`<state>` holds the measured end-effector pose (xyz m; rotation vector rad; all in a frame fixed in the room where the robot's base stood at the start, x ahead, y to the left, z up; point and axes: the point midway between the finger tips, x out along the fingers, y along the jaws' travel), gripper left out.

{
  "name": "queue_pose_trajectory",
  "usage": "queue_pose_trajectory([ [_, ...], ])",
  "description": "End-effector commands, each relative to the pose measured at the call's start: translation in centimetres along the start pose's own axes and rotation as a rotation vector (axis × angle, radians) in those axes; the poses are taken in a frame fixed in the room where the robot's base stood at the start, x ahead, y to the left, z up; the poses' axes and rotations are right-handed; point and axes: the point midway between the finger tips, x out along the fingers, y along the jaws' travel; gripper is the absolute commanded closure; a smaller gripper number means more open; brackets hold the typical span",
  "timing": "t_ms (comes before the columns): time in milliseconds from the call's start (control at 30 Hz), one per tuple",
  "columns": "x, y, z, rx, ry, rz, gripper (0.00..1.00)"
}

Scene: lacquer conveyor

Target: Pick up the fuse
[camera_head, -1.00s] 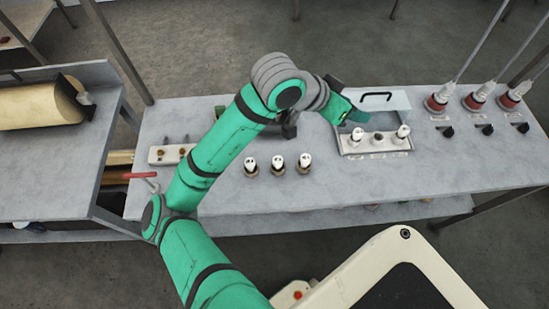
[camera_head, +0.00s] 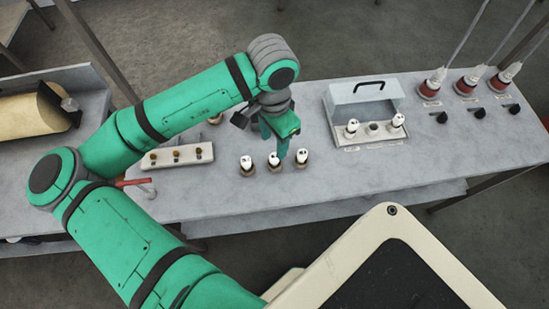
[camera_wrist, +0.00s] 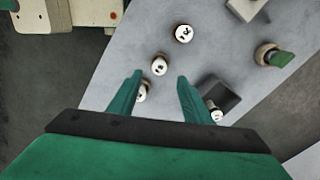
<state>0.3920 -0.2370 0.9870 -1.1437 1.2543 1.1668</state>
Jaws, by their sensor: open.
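Three white-topped fuses stand upright in a row on the grey table: a left one (camera_head: 247,163), a middle one (camera_head: 273,161) and a right one (camera_head: 302,157). My gripper (camera_head: 283,150) points down above and just behind this row, empty. In the wrist view my gripper (camera_wrist: 159,76) is open, its green fingers apart. One fuse top (camera_wrist: 159,66) shows between the fingertips, another (camera_wrist: 183,33) beyond them, and a third (camera_wrist: 141,92) partly behind the left finger. A further white top (camera_wrist: 215,115) is partly hidden by the right finger. The printed marks are too small to read surely.
A fuse box (camera_head: 366,92) with a raised lid stands behind right, holding two white-topped fuses beside a middle socket. A white strip (camera_head: 178,156) with brown knobs lies left. Red-based insulators (camera_head: 430,86) stand far right. The table's right front is clear.

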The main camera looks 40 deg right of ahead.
Motion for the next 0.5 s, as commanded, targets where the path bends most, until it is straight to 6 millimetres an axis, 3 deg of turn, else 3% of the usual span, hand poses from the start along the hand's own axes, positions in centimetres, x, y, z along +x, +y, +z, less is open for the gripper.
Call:
queue_pose_trajectory([
  [267,2.0,0.1,0.0,0.001,0.001,0.002,0.55],
  [500,5.3,0.2,-0.1,0.001,0.000,0.003,0.55],
])
